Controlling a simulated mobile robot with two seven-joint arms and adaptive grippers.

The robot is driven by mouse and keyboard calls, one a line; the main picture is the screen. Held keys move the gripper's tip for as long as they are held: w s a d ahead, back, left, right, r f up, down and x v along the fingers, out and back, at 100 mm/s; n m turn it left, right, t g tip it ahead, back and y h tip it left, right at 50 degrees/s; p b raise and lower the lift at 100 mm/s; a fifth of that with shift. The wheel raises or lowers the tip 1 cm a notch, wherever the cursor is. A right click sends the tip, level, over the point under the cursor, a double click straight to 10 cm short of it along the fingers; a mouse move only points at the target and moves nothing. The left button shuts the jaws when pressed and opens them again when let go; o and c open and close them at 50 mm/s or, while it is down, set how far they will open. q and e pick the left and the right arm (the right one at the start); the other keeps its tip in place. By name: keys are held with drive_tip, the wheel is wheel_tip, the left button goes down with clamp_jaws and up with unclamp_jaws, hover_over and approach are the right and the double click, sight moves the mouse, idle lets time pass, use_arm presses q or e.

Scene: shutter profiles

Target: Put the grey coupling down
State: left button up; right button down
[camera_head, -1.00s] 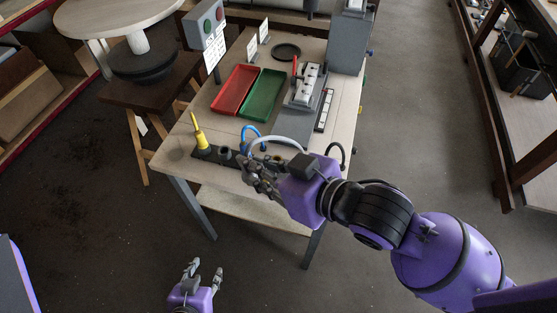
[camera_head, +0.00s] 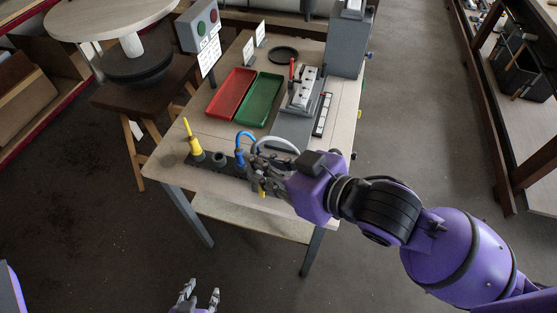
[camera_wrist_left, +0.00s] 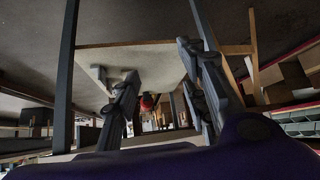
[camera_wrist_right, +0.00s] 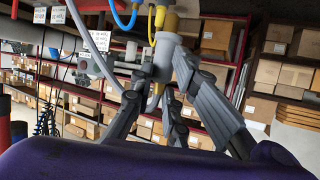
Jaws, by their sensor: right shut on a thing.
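My right gripper (camera_head: 262,168) is over the front edge of the workbench, at the right end of a dark holder strip (camera_head: 232,167). It is shut on the grey coupling, which the right wrist view shows as a pale grey cylinder (camera_wrist_right: 163,60) between the fingers (camera_wrist_right: 165,85). In the head view the fingers mostly hide the coupling; I cannot tell whether it touches the strip. A pale hose (camera_head: 278,141) arches beside the gripper. My left gripper (camera_head: 198,297) is open and empty, low in front of the bench; its parted fingers show in the left wrist view (camera_wrist_left: 160,95).
A yellow-tipped coupling (camera_head: 194,146) and a blue hose (camera_head: 243,137) stand at the strip, with a dark socket (camera_head: 218,157) between them. Red (camera_head: 231,93) and green (camera_head: 260,99) trays lie behind. A grey fixture (camera_head: 298,108) with a red lever stands right of them.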

drive_tip(key=w+d+f, duration=0.1)
drive_tip(key=w+f, duration=0.2)
drive_tip(key=f, duration=0.1)
drive_tip(key=w+d+f, duration=0.1)
drive_tip(key=w+f, duration=0.3)
drive_tip(key=w+d+f+b, duration=0.1)
drive_tip(key=w+f, duration=0.2)
drive_tip(key=f, duration=0.1)
drive_tip(key=shift+w+d, duration=0.2)
drive_tip(key=shift+d, duration=0.15)
drive_tip(key=c, duration=1.7)
unclamp_jaws()
use_arm(q)
drive_tip(key=shift+a+f, duration=0.5)
drive_tip(key=shift+f, duration=0.2)
use_arm(e)
drive_tip(key=shift+s, duration=0.1)
drive_tip(key=v, duration=1.2)
